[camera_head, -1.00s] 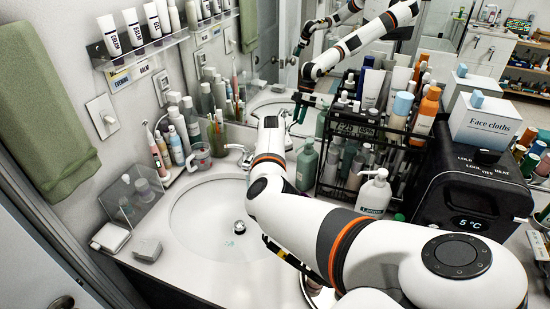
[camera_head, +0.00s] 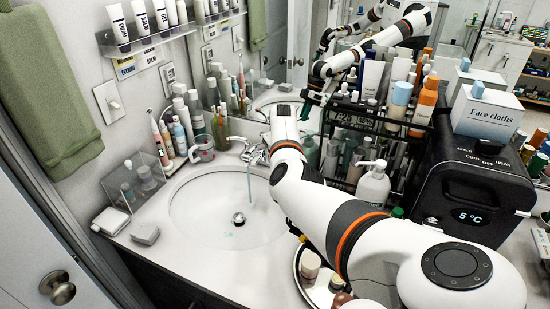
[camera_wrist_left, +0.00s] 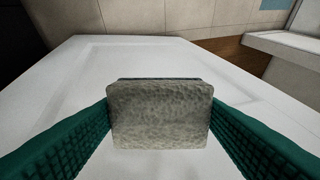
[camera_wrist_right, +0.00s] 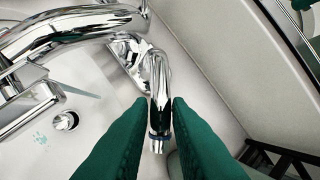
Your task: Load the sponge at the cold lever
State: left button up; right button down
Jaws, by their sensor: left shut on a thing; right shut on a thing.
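A grey rough sponge (camera_wrist_left: 160,115) is held between the green fingers of my left gripper (camera_wrist_left: 160,120) in the left wrist view, above a white surface. The left gripper is outside the head view. My right gripper (camera_wrist_right: 159,125) is shut on a chrome lever (camera_wrist_right: 160,75) of the faucet. My arm hides the right gripper there.
A grey block (camera_head: 145,234) and a white dish (camera_head: 110,221) lie on the left counter by a clear box (camera_head: 148,180). A pump bottle (camera_head: 373,187), a crowded rack (camera_head: 350,125) and a black cooler (camera_head: 470,185) stand right. The basin is open except for my arm.

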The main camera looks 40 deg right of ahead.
pick_arm(q)
jog(key=shift+r, duration=0.2)
pick_arm(e)
jog(key=shift+s+d+n, duration=0.2)
jog(key=shift+d+n, duration=0.25)
jog(key=shift+n, duration=0.25)
pick_arm(q)
jog(key=shift+w+f, duration=0.1)
jog(key=shift+f, duration=0.25)
pick_arm(e)
jog(key=shift+d+n+t+y, duration=0.3)
jog(key=shift+d+n+y, duration=0.25)
jog(key=shift+n, duration=0.35)
pick_arm(q)
jog(key=shift+a, duration=0.1)
pick_arm(e)
jog(key=shift+a, duration=0.15)
jog(key=c, duration=1.3)
grip_release()
jog(key=shift+c, duration=0.2)
pick_arm(q)
jog(key=shift+r, duration=0.1)
pick_arm(e)
jog(key=shift+r, duration=0.1)
